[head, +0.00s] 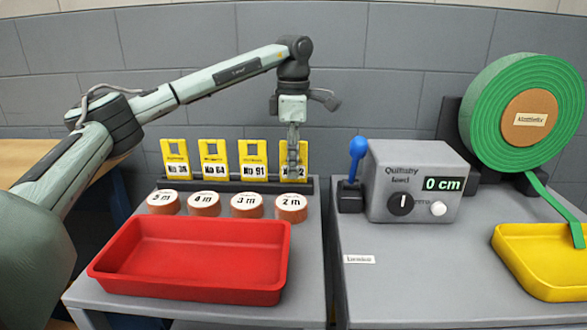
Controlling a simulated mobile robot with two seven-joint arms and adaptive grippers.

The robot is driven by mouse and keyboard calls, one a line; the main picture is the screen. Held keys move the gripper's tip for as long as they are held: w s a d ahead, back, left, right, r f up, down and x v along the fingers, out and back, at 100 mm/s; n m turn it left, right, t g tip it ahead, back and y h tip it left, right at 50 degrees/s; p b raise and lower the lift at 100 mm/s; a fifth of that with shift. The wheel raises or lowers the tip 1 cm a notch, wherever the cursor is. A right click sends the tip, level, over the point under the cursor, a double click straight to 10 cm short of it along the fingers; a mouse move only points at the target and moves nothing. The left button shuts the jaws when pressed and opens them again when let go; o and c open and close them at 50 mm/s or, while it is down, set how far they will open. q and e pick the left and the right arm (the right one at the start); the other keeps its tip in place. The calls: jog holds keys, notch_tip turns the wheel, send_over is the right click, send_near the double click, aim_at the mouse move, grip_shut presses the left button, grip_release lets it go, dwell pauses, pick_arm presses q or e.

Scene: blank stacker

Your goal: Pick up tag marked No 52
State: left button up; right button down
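Several yellow tags stand upright in a dark rack (240,186). The rightmost tag (301,172) is partly covered by my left gripper; only a final "2" of its number reads clearly. My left gripper (293,166) points down in front of this tag, its fingers overlapping the upper and middle part of it. The fingers look narrow from here, and I cannot tell whether they are closed on the tag. The tag still sits in the rack line. My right gripper is not in view.
Tags No 91 (253,162), No 64 (214,160) and one at the left (176,160) stand beside it. Labelled round discs (247,207) and a red tray (190,262) lie in front. A grey feeder box (415,180) with a blue lever (357,150) stands right.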

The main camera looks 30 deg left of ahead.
pick_arm(q)
grip_shut()
jog(key=shift+r, duration=0.15)
